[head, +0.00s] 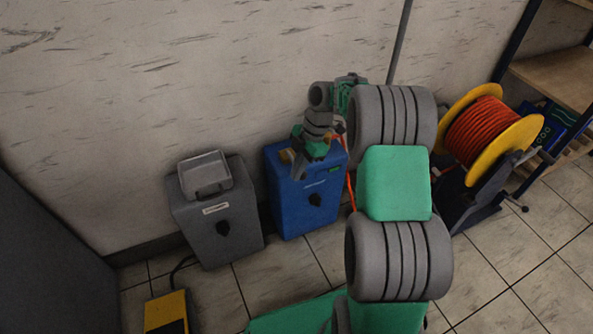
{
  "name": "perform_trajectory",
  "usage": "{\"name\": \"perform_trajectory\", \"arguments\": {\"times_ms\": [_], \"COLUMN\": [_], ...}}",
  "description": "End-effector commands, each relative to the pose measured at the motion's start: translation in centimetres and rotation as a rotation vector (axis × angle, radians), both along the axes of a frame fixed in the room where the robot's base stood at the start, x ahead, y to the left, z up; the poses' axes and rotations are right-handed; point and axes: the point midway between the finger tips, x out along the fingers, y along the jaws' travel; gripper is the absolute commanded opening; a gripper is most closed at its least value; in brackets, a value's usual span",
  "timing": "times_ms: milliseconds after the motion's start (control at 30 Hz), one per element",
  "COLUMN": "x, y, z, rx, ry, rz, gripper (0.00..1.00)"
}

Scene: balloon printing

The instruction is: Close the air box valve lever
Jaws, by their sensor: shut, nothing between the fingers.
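A blue box (306,199) with a dark knob on its front stands on the floor against the wall; I take it to be the air box. My gripper (299,170) points down at the top of this box, near its front edge. It is shut and looks empty. A small yellowish part (286,156) shows on the box top just left of the gripper. I cannot tell whether the fingers touch it. The valve lever cannot be made out clearly, and my wrist and arm hide part of the box top.
A grey box (217,226) stands left of the blue one, with a yellow pedal-like unit (166,313) in front. A red hose (350,187) runs down behind my arm. A yellow reel of orange hose (490,131) and shelving (560,75) are at right. Some tiled floor is clear.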

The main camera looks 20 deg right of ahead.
Motion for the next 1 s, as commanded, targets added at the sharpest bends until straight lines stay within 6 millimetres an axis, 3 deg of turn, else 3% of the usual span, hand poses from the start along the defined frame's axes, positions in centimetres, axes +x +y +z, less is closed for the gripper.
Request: {"name": "perform_trajectory", "arguments": {"times_ms": [133, 300, 500, 633, 800, 1000], "x": [-0.2, -0.9, -0.2, 0.1, 0.2, 0.2], "y": [0.8, 3.9, 1.8, 1.1, 0.5, 0.4], "z": [0.3, 1.3, 6.6, 8.9, 10.1, 10.1], "rx": [-0.004, -0.002, -0.002, -0.001, 0.000, 0.000], "ry": [0.000, -0.002, -0.003, -0.001, 0.002, 0.001], "rz": [-0.005, 0.001, -0.003, 0.000, -0.002, -0.002], "gripper": [0.00, 0.00, 0.00, 0.00, 0.00, 0.00]}}
